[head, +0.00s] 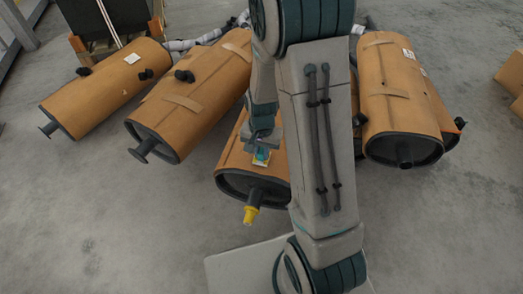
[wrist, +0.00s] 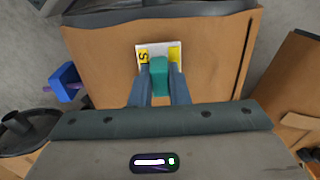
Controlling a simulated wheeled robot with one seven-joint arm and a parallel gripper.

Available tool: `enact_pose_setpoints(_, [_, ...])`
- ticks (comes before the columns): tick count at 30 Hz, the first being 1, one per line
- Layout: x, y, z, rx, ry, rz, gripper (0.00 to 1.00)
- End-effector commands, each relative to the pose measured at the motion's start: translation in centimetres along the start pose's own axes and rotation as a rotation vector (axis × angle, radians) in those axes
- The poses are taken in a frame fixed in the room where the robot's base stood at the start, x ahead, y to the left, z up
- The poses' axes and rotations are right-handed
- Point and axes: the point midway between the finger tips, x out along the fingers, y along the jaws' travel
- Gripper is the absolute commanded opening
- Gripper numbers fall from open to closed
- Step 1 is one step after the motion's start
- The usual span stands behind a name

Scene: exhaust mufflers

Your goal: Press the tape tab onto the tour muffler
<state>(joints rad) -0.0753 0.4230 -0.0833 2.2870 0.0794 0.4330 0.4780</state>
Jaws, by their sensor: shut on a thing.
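A muffler wrapped in brown cardboard (head: 235,160) lies in the middle of the head view, partly hidden behind my arm. A yellow cap (head: 251,214) is on its pipe end. My gripper (head: 262,150) is over its top near the front end. In the wrist view my gripper (wrist: 160,82) is shut on a small teal tab (wrist: 160,72). Beyond the tab is a white and yellow label (wrist: 145,48) with dark lettering, lying against the cardboard. The tab overlaps the label in view; I cannot tell whether they touch.
Two wrapped mufflers (head: 105,88) (head: 195,95) lie to the left and another (head: 398,90) to the right. A blue clip-like piece (wrist: 66,80) shows at the left in the wrist view. A pale flat panel (head: 240,268) is at the front. Bare concrete floor lies between.

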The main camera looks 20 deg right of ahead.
Motion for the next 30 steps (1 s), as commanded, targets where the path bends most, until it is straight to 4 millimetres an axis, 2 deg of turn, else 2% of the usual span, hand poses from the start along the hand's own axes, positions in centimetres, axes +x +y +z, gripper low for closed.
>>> enact_pose_setpoints(30, [1.0, 0.0, 0.0, 0.0, 0.0, 0.0, 0.0])
